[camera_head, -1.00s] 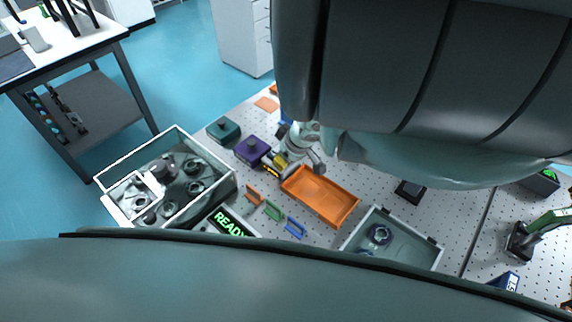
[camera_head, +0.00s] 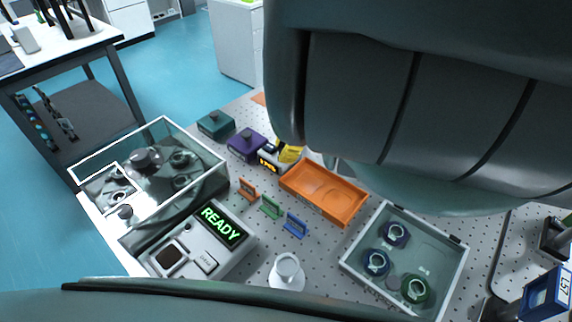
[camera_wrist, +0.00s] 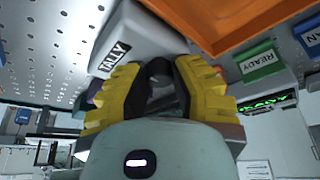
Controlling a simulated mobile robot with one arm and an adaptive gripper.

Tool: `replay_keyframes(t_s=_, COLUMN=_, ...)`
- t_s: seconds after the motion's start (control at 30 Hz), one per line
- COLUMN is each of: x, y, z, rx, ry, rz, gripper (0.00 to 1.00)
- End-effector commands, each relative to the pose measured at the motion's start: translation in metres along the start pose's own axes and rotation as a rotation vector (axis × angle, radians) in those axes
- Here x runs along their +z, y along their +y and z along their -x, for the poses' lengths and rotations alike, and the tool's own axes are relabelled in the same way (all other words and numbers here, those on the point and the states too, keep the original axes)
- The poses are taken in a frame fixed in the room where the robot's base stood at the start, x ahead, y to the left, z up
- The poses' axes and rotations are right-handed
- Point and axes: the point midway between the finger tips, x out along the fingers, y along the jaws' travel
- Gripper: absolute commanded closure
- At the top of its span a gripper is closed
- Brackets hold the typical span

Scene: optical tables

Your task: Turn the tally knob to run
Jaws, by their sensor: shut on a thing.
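The tally box is a white block with a black TALLY label (camera_wrist: 111,60) in the wrist view. Its dark knob (camera_wrist: 158,72) is between the yellow fingers of my gripper (camera_wrist: 157,88), which is shut on it. In the head view the tally box (camera_head: 268,158) stands beside the purple box, with a small lit amber display on its front. The yellow fingers (camera_head: 289,153) show at its top right. The knob itself is hidden there, and its pointer setting cannot be read in either view.
An orange tray (camera_head: 345,215) lies close right of the tally box. A purple box (camera_head: 246,144) and a teal box (camera_head: 215,124) stand to its left. Small coloured tags, a READY display (camera_head: 221,224), a glass-walled case (camera_head: 215,160) and a grey bin (camera_head: 374,221) stand nearer.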

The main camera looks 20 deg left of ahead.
Motion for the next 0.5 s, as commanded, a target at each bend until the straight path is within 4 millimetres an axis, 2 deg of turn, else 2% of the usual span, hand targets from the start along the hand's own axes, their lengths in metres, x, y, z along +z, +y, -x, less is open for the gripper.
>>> replay_keyframes(t_s=0.03, x=0.0019, y=0.0009, z=-0.0042, rx=-0.007, ry=0.0, rz=0.023, gripper=1.0)
replay_keyframes(t_s=0.5, x=-0.0012, y=-0.0009, z=-0.001, rx=-0.048, ry=0.004, rz=0.109, gripper=1.0)
